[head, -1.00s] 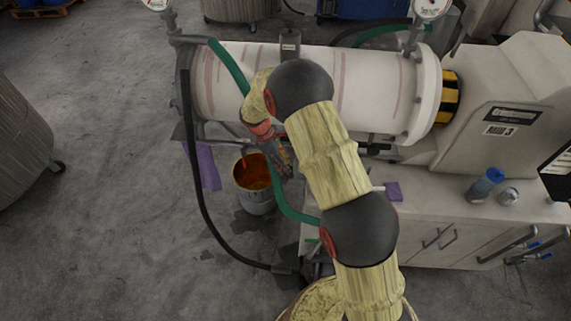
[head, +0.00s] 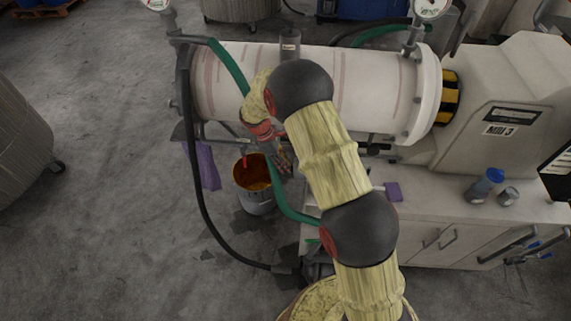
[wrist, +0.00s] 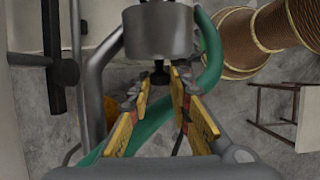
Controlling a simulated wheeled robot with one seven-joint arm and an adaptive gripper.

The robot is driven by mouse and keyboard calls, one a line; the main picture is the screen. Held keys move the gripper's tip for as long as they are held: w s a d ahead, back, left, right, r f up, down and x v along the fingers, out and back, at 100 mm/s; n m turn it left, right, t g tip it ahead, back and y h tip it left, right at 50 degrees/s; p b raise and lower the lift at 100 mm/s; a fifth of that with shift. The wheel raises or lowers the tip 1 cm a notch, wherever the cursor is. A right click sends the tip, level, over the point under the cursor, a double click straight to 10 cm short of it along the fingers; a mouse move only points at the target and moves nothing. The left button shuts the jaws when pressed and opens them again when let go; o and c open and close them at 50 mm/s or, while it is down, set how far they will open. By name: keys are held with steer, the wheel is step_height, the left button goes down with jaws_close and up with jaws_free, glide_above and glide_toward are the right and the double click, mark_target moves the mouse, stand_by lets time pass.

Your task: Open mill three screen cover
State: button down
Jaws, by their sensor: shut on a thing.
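Mill three is a pale horizontal drum (head: 370,85) with a housing marked 3 (head: 480,125) at its right end. My gripper (wrist: 159,82) has yellow-orange finger pads in the wrist view. Its fingertips are closed in on a small dark knob (wrist: 160,72) below a grey cylindrical fitting (wrist: 160,32). The fitting seems to be the screen cover, and it looks in place. In the head view my gripper (head: 281,158) is low at the drum's near side, mostly hidden behind my arm. The exact finger contact is hard to see.
A bucket of orange paint (head: 256,201) stands on the floor left of my gripper. A green hose (head: 284,205) runs close by; a black hose (head: 203,210) loops left. Left floor is open.

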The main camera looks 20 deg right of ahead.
steer(key=shift+r, duration=0.1)
steer(key=shift+s+d+r+y+p, duration=0.1)
steer(key=shift+d+r+y+p, duration=0.25)
steer(key=shift+r+p, duration=0.25)
steer(key=shift+s+d+r+t+y+p, duration=0.15)
steer(key=shift+d+r+t+y+p, duration=0.3)
steer(key=shift+y, duration=0.2)
steer(key=shift+a+f, duration=0.1)
steer(key=shift+f, duration=0.05)
steer(key=c, duration=1.6)
jaws_free()
steer(key=shift+c, duration=0.2)
step_height(320, 180, up, 12)
steer(key=a, duration=0.2)
steer(key=shift+w+f, duration=0.15)
steer(key=shift+w, duration=0.3)
